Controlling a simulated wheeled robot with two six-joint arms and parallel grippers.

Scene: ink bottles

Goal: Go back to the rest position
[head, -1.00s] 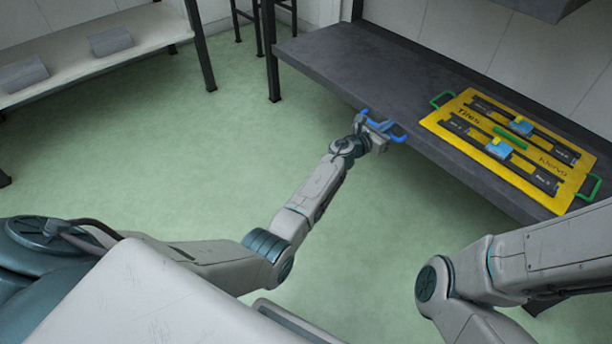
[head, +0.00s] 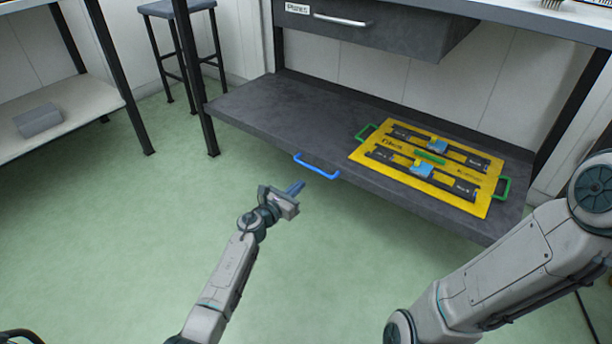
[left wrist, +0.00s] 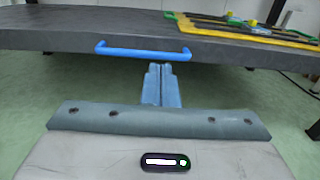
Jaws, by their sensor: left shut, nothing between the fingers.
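My left gripper (head: 295,187) is shut and empty, over the green floor just short of the dark shelf. In the left wrist view its blue fingers (left wrist: 162,85) are together, below and apart from a blue handle. That blue handle (head: 316,165) is on the front edge of the dark shelf (head: 265,118); it also shows in the left wrist view (left wrist: 143,51). My right arm (head: 500,265) comes in at the right; its gripper is out of view.
A yellow tray (head: 360,151) with green handles, black bars and blue blocks lies on the shelf. A grey drawer (head: 385,38) hangs above it. A stool (head: 165,10) and a side shelf with a grey block (head: 38,120) are at left. The floor (head: 120,230) is clear.

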